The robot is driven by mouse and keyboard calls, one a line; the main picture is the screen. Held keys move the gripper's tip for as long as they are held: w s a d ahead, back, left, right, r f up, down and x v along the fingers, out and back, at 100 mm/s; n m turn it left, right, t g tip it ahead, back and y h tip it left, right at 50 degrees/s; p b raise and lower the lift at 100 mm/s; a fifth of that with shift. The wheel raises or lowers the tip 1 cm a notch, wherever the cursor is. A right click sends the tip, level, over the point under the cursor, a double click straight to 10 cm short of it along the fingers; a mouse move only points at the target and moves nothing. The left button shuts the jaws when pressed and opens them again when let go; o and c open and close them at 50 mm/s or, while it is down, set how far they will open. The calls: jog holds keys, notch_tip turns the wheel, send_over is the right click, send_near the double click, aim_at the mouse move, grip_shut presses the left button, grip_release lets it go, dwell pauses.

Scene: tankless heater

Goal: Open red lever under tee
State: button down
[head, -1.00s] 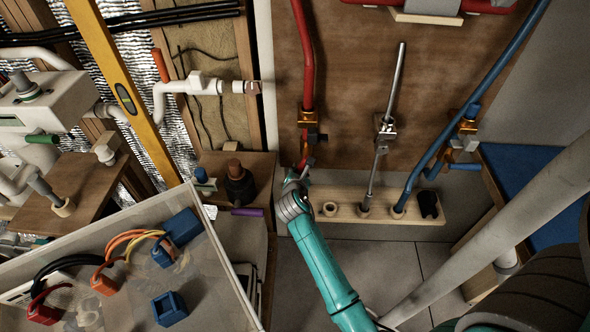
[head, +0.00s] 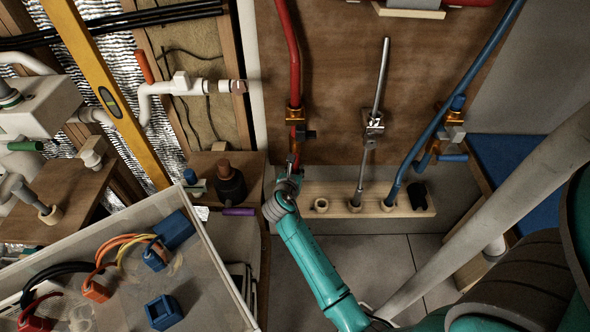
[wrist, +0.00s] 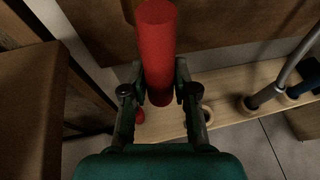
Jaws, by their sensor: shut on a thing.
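The brass valve and tee (head: 295,114) sit on the vertical red pipe (head: 289,50) at the middle of the board in the head view. The red lever hangs below the brass fitting and is partly hidden at my gripper (head: 290,170). In the wrist view a thick red rod, which I take to be the red lever (wrist: 156,40), stands between my two fingers. My gripper (wrist: 160,92) is shut on it, with one finger at each side.
A wooden rack with holes (head: 338,205) lies below the board, with grey and blue pipes rising from it. A brass valve with a blue lever (head: 453,157) is at right. A clear bin of connectors (head: 120,265) and a dark fitting (head: 229,183) stand at left.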

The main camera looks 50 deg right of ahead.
jog(key=c, duration=0.9)
grip_release()
jog(key=shift+o, duration=0.2)
jog(key=v, duration=1.2)
